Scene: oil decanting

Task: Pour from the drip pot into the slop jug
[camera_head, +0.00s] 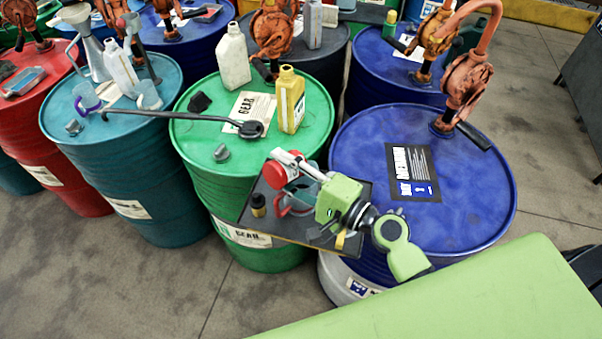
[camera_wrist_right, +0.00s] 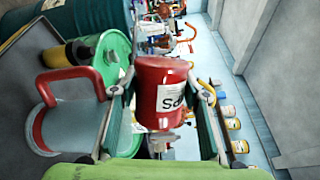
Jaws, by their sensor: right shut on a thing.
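The drip pot (camera_head: 278,174) is a small red pot, and its white label shows in the right wrist view (camera_wrist_right: 162,95). My right gripper (camera_head: 303,167) is shut on it, with one finger on each side. The pot is held over the dark board, close to the slop jug. The slop jug (camera_head: 297,198) is a clear, bluish jug with a red handle, partly hidden behind my gripper. In the right wrist view the jug (camera_wrist_right: 75,125) is left of the pot, apart from it in the picture. I cannot tell the pot's tilt or its contents. My left gripper is out of view.
The dark board (camera_head: 262,228) stands between the green drum (camera_head: 195,136) and the blue drum (camera_head: 470,215). A small dark bottle (camera_head: 258,205) stands on its left side. A long black tool (camera_head: 190,118) and a yellow bottle (camera_head: 290,100) are on the drums behind.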

